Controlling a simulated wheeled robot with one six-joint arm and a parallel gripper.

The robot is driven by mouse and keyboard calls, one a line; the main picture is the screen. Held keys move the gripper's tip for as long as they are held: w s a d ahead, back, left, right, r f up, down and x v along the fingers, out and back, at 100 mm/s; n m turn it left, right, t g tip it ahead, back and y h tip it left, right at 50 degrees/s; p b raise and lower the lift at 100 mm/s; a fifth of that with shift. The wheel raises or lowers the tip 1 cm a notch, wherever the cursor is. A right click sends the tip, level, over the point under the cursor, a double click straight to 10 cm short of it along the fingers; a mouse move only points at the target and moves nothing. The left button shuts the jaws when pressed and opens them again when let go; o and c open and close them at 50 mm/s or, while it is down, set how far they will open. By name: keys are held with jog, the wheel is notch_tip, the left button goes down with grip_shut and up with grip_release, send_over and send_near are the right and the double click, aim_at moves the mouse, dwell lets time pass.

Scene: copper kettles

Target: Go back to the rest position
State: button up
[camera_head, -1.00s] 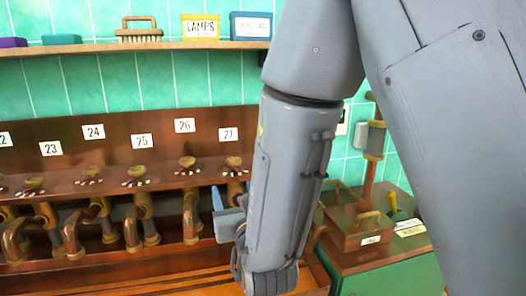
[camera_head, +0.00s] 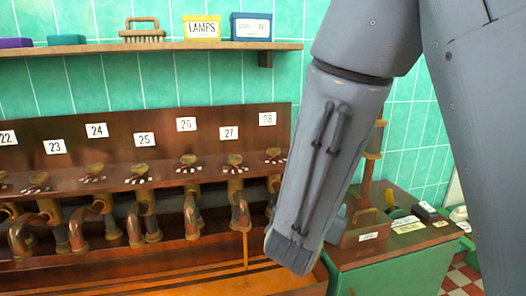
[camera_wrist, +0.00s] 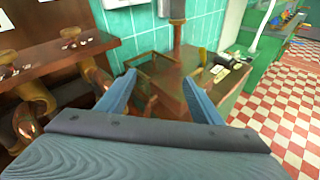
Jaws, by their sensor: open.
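My gripper (camera_wrist: 158,88) shows in the wrist view as two blue fingers spread wide apart, with nothing between them. Beyond the fingers are a brown open box and a counter. In the head view my arm hangs down at the right of the centre and hides most of the gripper. A bluish piece beside the arm's lower end may be a fingertip. The row of copper spouts (camera_head: 192,214) stands to the left of my arm, below number labels; the spouts also show at the left of the wrist view (camera_wrist: 32,95).
A wooden shelf (camera_head: 150,46) with boxes and a brush runs above the spouts. A green counter (camera_head: 400,270) with a brown box (camera_head: 362,240) stands at the right. A thin orange-brown streak (camera_head: 245,250) hangs below spout 27. Checkered floor (camera_wrist: 275,115) is open at the right.

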jog(key=s+d+f+m+g+h, duration=0.1)
jog(key=s+d+f+m+g, duration=0.35)
jog(key=s+d+m, duration=0.2)
jog(key=s+d+f+m+g+h, duration=0.1)
jog(key=s+d+f+m+g, duration=0.2)
jog(key=s+d+m+g, duration=0.4)
jog(key=s+a+f+m+g+y, duration=0.2)
jog(key=s+a+f+m+y, duration=0.15)
jog(key=s+m, duration=0.25)
jog(key=w+a+r+m+t+y, duration=0.1)
jog(key=w+a+m+y, duration=0.1)
jog(key=a+m+y, duration=0.3)
jog(key=shift+w+a+m, duration=0.4)
jog(key=shift+a+m, duration=0.2)
jog(key=shift+m, duration=1.35)
jog(key=shift+r, duration=0.1)
